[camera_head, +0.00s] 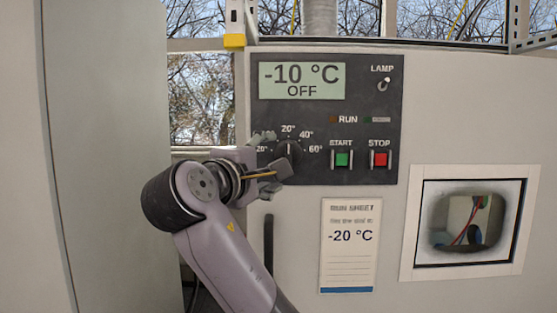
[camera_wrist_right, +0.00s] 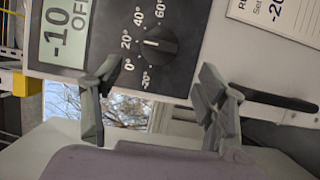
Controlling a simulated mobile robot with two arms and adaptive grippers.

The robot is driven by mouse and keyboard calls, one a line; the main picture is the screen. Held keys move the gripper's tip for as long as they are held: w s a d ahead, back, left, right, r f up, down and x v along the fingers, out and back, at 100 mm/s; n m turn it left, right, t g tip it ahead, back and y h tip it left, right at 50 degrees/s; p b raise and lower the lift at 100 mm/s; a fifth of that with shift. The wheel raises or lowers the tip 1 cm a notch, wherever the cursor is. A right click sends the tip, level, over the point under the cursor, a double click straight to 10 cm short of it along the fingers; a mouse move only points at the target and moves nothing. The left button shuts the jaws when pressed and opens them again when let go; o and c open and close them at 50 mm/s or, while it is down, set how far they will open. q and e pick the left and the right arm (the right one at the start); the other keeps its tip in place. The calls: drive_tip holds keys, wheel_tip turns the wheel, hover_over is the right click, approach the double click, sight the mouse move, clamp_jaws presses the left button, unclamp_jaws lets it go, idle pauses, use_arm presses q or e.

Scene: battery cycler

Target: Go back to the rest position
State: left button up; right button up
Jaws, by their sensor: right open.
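My right gripper (camera_head: 275,154) is in front of the left part of the dark control panel (camera_head: 325,178), close to the temperature dial (camera_head: 291,150). In the right wrist view the gripper (camera_wrist_right: 160,72) is open, with nothing between its fingers. The dial knob (camera_wrist_right: 158,45) shows just beyond the fingertips, apart from them in that picture. Its white mark appears to point near 20°. The gripper and wrist hide part of the dial's scale in the head view. My left gripper is not in view.
The display (camera_head: 302,81) reads -10 °C OFF. Green START (camera_head: 342,159) and red STOP (camera_head: 380,159) buttons and a lamp switch (camera_head: 383,85) are right of the dial. A dark handle (camera_head: 268,240) stands below. A run sheet (camera_head: 350,250) reads -20 °C, left of a small window (camera_head: 472,222).

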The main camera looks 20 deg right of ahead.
drive_tip(key=shift+v, duration=1.05)
